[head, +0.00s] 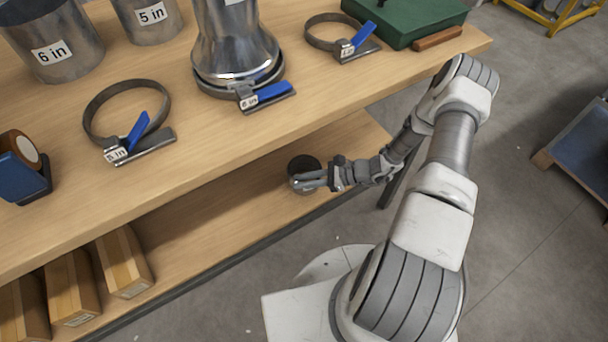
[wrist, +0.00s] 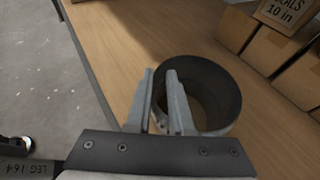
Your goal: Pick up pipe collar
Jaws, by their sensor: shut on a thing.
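The pipe collar (wrist: 226,88) is a dark, short, open cylinder standing upright on the wooden lower shelf. It also shows in the head view (head: 303,163), partly covered by my gripper. My gripper (wrist: 160,74) is shut on the near left part of its wall, one finger on the outside and one reaching over the opening. In the head view my gripper (head: 297,181) reaches in low under the bench top. The parts of the fingers below the collar's rim are hidden.
The lower shelf (head: 200,222) is clear around the collar. Cardboard boxes (head: 124,262) stand farther left on it. The bench top (head: 205,130) overhead carries clamp rings (head: 127,83), a flared metal duct (head: 235,45) and a green case (head: 405,20).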

